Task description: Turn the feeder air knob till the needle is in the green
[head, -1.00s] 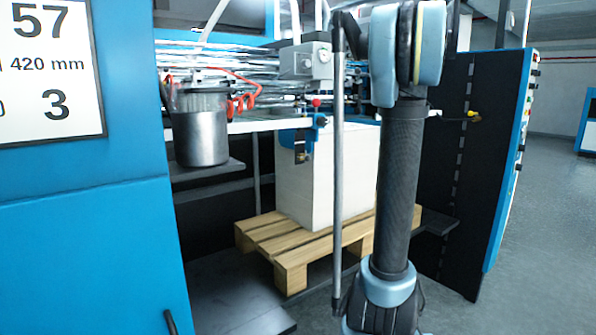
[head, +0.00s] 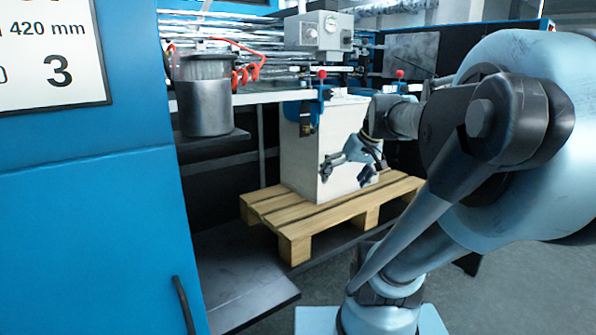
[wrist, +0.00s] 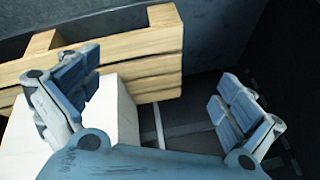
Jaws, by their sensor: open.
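The grey feeder control box (head: 319,32) stands above the white paper stack in the head view. It carries a small round dial (head: 331,24), and a small knob (head: 311,33) seems to sit to its left. The needle and any green zone are too small to read. The box and dial are not in the wrist view.
The white paper stack (head: 305,165) stands on a wooden pallet (head: 290,225) close behind my gripper. Blue clamps and red-tipped parts (head: 322,74) line the feeder edge. A grey metal pot (head: 204,95) and a blue cabinet (head: 90,240) stand left.

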